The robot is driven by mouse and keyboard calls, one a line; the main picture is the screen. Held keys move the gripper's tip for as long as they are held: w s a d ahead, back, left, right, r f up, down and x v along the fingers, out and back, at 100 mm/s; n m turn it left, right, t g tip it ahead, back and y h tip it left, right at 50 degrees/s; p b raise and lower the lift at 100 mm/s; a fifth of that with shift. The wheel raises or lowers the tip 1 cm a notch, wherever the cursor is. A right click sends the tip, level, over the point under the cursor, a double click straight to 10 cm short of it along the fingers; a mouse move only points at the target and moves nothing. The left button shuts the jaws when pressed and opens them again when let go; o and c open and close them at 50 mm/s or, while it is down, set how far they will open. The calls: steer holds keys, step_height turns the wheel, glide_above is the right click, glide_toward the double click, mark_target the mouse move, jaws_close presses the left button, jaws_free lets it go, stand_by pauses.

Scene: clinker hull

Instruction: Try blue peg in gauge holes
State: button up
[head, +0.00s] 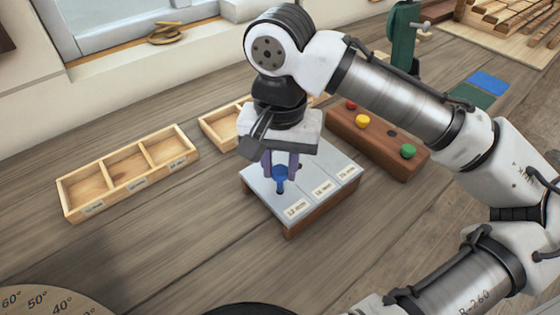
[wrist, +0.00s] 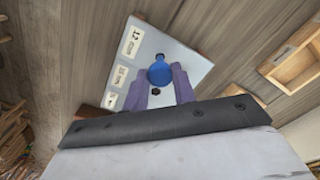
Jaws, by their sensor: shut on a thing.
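The blue peg (head: 280,174) is between the fingers of my gripper (head: 280,167), which is shut on it. The peg is over the pale top of the gauge block (head: 262,187), at the side of the 12 mm label (head: 297,210). Its dark lower end is at or just above the plate; I cannot tell whether it is inside a hole. In the wrist view the round blue head (wrist: 160,72) shows between the purple fingers (wrist: 161,95). Other holes are hidden.
A wooden rack (head: 372,146) to the right holds red (head: 351,105), yellow (head: 362,121) and green (head: 408,151) pegs and has one empty hole (head: 391,133). A three-compartment tray (head: 128,172) stands empty at left. Another tray (head: 222,124) is partly hidden behind my gripper.

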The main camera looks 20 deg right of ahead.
steer(key=shift+f+b, duration=0.65)
steer(key=shift+f, duration=0.5)
steer(key=shift+r, duration=0.1)
stand_by(0.5)
steer(key=shift+r+p, duration=2.55)
steer(key=shift+p, duration=0.1)
